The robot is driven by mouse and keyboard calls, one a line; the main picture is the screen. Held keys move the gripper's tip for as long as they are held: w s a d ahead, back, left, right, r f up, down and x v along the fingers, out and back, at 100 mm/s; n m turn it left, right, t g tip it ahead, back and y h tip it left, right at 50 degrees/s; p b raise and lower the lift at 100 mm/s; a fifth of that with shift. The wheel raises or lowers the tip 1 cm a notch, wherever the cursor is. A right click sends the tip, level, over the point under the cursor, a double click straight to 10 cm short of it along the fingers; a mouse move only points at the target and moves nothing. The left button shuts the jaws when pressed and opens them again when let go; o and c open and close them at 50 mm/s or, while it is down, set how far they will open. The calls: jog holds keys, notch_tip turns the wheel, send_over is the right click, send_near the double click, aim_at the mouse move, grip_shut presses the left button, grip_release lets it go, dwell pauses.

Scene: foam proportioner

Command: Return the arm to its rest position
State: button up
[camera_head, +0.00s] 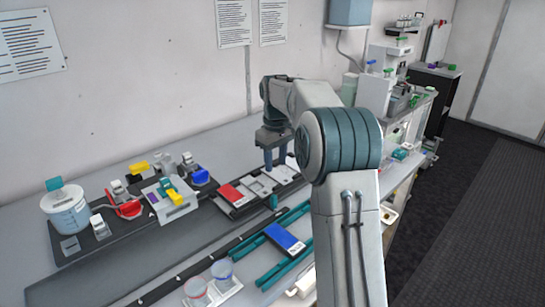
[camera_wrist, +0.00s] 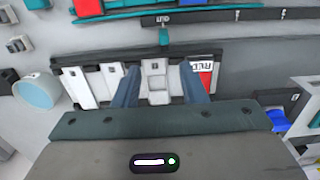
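My gripper (camera_head: 275,163) points down over the dark slotted tray (camera_head: 243,211) on the bench. In the wrist view my gripper's two blue-grey fingers (camera_wrist: 159,68) are spread apart. Nothing is held between them; pale slots of the tray (camera_wrist: 57,65) show beneath and beside them. My arm reaches forward and bends down at the wrist, covering part of the bench behind it. A red card (camera_head: 231,191) lies at the left end of the tray in the head view. In the wrist view the red card (camera_wrist: 206,69) is just right of the right finger.
A blue card (camera_head: 285,238) lies on teal rails (camera_head: 270,277) in front of the tray. A lidded jar (camera_head: 68,212) and coloured valves (camera_head: 172,193) stand to the left. Clear cups (camera_head: 222,270) stand at the front. Equipment and shelves (camera_head: 385,75) stand beyond my arm. Dark floor lies right.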

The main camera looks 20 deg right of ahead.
jog(key=s+a+r+m+t, duration=0.1)
jog(key=s+a+r, duration=0.25)
jog(key=s, duration=0.55)
jog(key=s+f+m+t, duration=0.1)
jog(key=s+f+m, duration=0.1)
jog(key=s, duration=1)
jog(key=s+a+f+m+t, duration=0.1)
jog(key=s+f+m, duration=0.1)
jog(key=s, duration=1.1)
jog(key=shift+s+a+f, duration=0.2)
jog(key=shift+a+f, duration=0.1)
jog(key=shift+f, duration=0.3)
jog(key=shift+d, duration=0.1)
